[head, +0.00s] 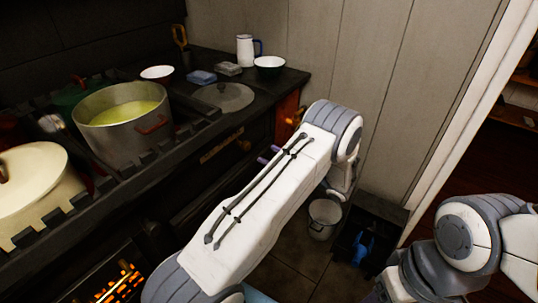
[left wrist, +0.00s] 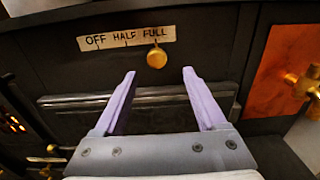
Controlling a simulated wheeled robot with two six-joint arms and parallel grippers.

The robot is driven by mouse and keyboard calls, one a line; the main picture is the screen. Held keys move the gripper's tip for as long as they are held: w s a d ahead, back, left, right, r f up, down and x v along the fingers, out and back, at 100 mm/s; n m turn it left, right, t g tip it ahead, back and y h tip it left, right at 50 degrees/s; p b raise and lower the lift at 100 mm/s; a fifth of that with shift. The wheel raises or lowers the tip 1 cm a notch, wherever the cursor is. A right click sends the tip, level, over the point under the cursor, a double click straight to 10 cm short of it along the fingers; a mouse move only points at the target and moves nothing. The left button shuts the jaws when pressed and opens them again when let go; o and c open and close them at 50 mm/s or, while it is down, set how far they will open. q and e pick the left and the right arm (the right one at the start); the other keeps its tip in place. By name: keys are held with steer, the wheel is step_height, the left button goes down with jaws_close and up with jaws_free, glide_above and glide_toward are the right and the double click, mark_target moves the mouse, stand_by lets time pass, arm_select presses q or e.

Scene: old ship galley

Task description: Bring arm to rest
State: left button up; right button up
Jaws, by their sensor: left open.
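My left arm (head: 262,205) reaches forward from the bottom of the head view toward the front of the dark stove. The purple fingers of my left gripper (head: 268,155) show partly past the arm, close to the stove front. In the left wrist view the left gripper (left wrist: 159,74) is open, with nothing between its fingers. It faces a dark panel with a brass knob (left wrist: 157,57) below a label reading OFF HALF FULL (left wrist: 126,38). My right arm (head: 470,240) is folded at the lower right; its gripper does not show.
On the stove (head: 200,125) stand a large pot of yellowish liquid (head: 122,116) and a cream lidded pot (head: 35,190). A bucket (head: 324,218) stands on the floor by the pale wall (head: 370,90). Glowing bars (head: 120,285) show at lower left. An orange panel (left wrist: 282,70) is at right.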

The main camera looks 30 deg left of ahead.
stand_by(0.3)
arm_select(q)
steer(key=s+d+r+n+g+h, duration=0.1)
steer(key=s+d+r+n+h, duration=0.25)
steer(key=s+d+h, duration=0.45)
steer(key=s+d+r+n+h, duration=0.3)
steer(key=s+d+n+h, duration=0.15)
steer(key=s+d, duration=0.7)
steer(key=s+d+r+n+g+h, duration=0.1)
steer(key=s+d+r+n+h, duration=0.3)
steer(key=s+d+h, duration=0.55)
step_height(320, 180, up, 16)
steer(key=s+a+y+p, duration=0.1)
steer(key=s+y+p, duration=0.2)
steer(key=p, duration=1.3)
steer(key=shift+a+f, duration=0.15)
steer(key=shift+f, duration=0.05)
